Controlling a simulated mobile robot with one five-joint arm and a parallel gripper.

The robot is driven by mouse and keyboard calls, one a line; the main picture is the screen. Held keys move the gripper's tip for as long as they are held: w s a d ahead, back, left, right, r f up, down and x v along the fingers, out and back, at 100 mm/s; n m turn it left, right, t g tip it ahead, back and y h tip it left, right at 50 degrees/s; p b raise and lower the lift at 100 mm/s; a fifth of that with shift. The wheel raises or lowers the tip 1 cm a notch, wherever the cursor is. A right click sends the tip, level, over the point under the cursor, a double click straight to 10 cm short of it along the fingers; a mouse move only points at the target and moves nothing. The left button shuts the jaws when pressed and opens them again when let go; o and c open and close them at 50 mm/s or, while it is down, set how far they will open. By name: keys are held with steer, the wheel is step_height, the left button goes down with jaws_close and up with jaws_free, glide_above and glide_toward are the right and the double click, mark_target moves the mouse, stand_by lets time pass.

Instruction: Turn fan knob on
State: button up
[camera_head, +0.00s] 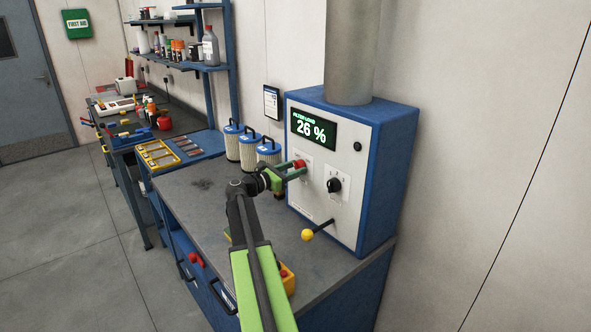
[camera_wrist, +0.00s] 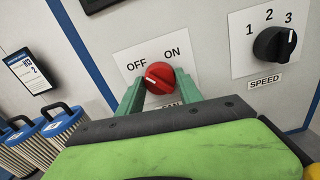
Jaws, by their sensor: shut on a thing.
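The red fan knob (camera_wrist: 160,77) sits on a white plate marked OFF on the left and ON on the right in the wrist view. The label below it is partly hidden by my gripper. A short white mark shows on the knob's left part, but I cannot tell exactly where it points. My gripper (camera_wrist: 160,88) has one green finger on each side of the knob and is shut on it. In the head view, the red knob (camera_head: 299,163) shows at the green fingertips (camera_head: 293,171), on the front of the blue and white filter unit (camera_head: 341,233).
The black speed knob (camera_head: 334,185), marked 1 to 3, is right of the fan knob. A yellow-ended lever (camera_head: 308,235) sticks out below. Filter cartridges (camera_head: 249,147) stand left of the unit. A display (camera_head: 313,129) above reads 26 %.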

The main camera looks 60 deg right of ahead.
steer(key=shift+s+a+f+m, duration=0.1)
steer(key=shift+m, duration=4.15)
steer(key=shift+s+a+m, duration=0.1)
steer(key=shift+m, duration=4.15)
steer(key=shift+w, duration=0.1)
steer(key=o, duration=1.4)
steer(key=shift+d, duration=0.1)
steer(key=shift+c, duration=0.2)
steer(key=v, duration=1.7)
steer(key=shift+w, duration=0.15)
